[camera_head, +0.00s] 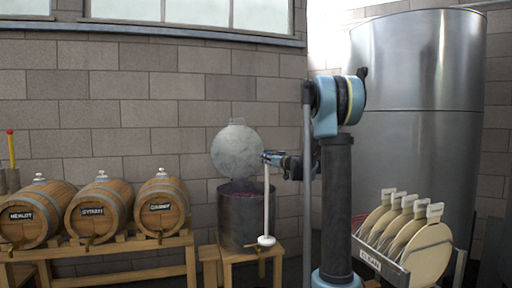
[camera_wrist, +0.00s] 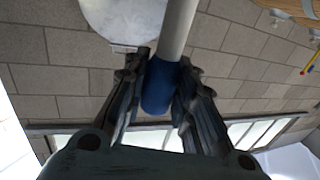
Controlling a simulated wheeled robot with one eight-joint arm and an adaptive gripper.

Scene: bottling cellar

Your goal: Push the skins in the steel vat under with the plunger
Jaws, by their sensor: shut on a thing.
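The steel vat (camera_head: 236,222) stands on a low wooden stand, with dark purplish skins (camera_head: 240,189) just visible at its open top. The plunger (camera_head: 266,205) is a white rod with a round white disc (camera_head: 266,240) at its lower end. My gripper (camera_head: 272,160) is shut on its top end. The wrist view shows the blue grip (camera_wrist: 159,88) of the plunger between my two dark fingers. The plunger hangs about upright, and its disc shows in front of the vat's right side, below the rim level. The surface inside the vat is mostly hidden.
A round grey lid (camera_head: 234,152) stands raised behind the vat. Three labelled barrels (camera_head: 101,205) lie on a wooden rack to the left. A rack of pale round plates (camera_head: 420,252) and a large steel tank (camera_head: 415,110) stand at right.

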